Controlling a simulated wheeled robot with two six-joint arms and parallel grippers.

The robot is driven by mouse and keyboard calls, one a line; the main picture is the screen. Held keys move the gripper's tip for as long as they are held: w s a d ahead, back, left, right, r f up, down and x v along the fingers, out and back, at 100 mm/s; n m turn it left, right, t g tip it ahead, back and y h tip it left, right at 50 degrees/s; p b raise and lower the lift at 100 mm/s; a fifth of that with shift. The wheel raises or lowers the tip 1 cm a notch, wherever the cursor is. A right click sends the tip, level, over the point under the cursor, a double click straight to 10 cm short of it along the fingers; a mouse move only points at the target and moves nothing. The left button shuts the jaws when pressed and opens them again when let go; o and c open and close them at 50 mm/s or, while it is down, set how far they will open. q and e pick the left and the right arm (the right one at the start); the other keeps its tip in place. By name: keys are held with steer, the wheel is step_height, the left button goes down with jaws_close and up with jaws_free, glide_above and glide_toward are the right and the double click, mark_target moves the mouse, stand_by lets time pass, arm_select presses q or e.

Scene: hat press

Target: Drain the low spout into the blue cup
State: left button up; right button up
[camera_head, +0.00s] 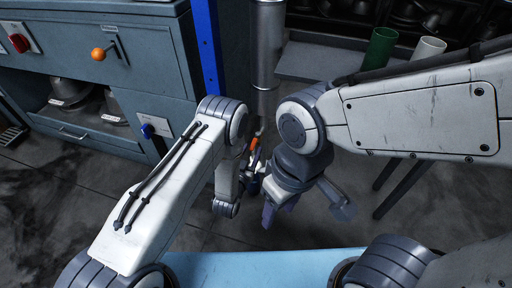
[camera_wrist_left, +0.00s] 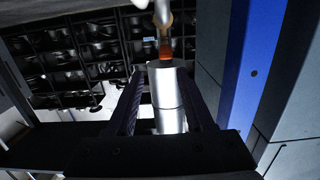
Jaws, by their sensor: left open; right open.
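An orange piece (camera_head: 254,146), perhaps on the low spout, shows below the steel column in the head view. My left gripper (camera_head: 252,179) is just below it, partly hidden by its own arm, and open. In the left wrist view the orange piece (camera_wrist_left: 165,49) sits at the end of a short rod. A silver cylinder (camera_wrist_left: 166,88) shows between the open fingers; I cannot tell whether they touch it. My right gripper (camera_head: 303,205) is open, pointing down, close to the right of my left one. I cannot make out a blue cup.
A steel column (camera_head: 268,45) stands beside a blue post (camera_head: 206,45). A green cup (camera_head: 380,48) and a white cup (camera_head: 429,52) stand at the upper right. A grey cabinet (camera_head: 150,60) with knobs is at the left. Open floor (camera_head: 60,205) lies in front of it.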

mark_target(256, 138)
arm_select(q)
steer(key=shift+s+a+f+t+b, duration=0.15)
steer(key=shift+s+a+f+t, duration=0.15)
steer(key=shift+f, duration=0.3)
steer(key=shift+s+a+f+t+b, duration=0.2)
steer(key=shift+s+a+f, duration=0.15)
steer(key=shift+f, duration=0.2)
steer(key=shift+w, duration=0.15)
steer(key=b+x, duration=0.4)
steer(key=x, duration=0.5)
steer(key=shift+w+d+r, duration=0.1)
steer(key=shift+w+d, duration=0.05)
steer(key=shift+w, duration=0.3)
steer(key=shift+c, duration=0.3)
jaws_close()
